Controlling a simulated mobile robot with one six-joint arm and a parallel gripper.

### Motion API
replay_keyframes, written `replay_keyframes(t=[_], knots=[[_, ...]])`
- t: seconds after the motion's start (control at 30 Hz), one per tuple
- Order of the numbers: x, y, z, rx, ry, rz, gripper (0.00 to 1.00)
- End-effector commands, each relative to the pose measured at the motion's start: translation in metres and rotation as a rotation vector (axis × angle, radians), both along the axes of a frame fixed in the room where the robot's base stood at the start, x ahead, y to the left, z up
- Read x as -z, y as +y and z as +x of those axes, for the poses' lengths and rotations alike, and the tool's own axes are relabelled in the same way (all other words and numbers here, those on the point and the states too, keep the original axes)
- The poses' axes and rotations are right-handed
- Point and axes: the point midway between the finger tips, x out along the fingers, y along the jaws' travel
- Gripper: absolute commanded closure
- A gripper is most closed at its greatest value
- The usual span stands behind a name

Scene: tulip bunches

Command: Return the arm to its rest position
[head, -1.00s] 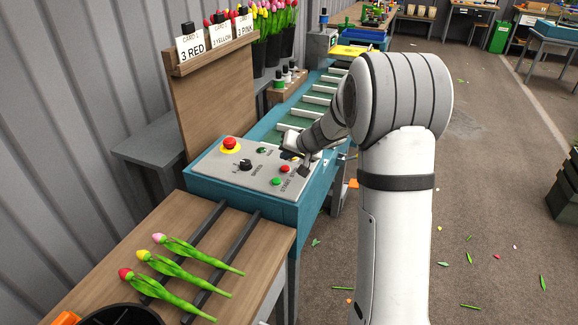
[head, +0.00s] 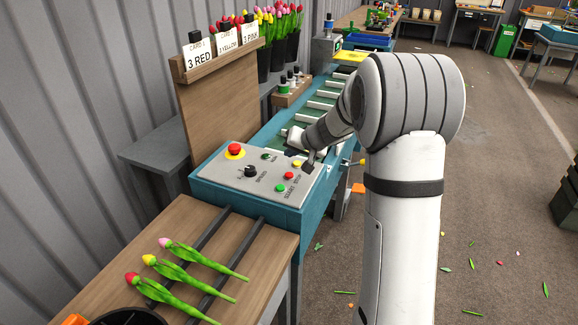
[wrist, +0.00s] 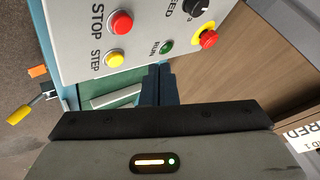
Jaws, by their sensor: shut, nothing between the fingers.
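My gripper (head: 308,166) is over the far right edge of the grey control panel (head: 222,176), beside the yellow button (head: 297,164). In the wrist view its dark fingers (wrist: 158,78) are together with nothing between them. The panel also shows there, with the red STOP button (wrist: 121,22), the yellow STEP button (wrist: 115,60) and the green RUN light (wrist: 167,47). The fingers look apart from the buttons. My arm is bent, with its elbow high at the right of the conveyor. Part of the gripper is hidden behind the forearm in the head view.
Three tulips, red, yellow and pink (head: 180,256), lie across dark rails on the wooden table (head: 120,240). The teal conveyor (head: 318,98) runs back from the panel. A card board (head: 220,110) and flower buckets (head: 285,45) stand at its left. Floor at right is largely open.

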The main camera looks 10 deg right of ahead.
Motion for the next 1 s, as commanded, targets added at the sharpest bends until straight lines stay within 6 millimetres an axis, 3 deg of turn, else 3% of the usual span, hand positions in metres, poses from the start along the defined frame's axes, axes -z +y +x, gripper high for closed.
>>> replay_keyframes(t=[0.2,0.33,0.5,0.63,0.8,1.0], knots=[[-0.003,0.001,-0.002,-0.005,0.001,-0.002,1.0],[-0.024,0.016,-0.039,-0.058,0.031,-0.023,1.0],[-0.05,0.035,-0.119,-0.148,0.118,-0.09,1.0],[-0.06,0.039,-0.187,-0.194,0.197,-0.165,1.0],[-0.063,0.03,-0.273,-0.215,0.296,-0.295,1.0],[-0.057,0.008,-0.348,-0.189,0.379,-0.442,1.0]])
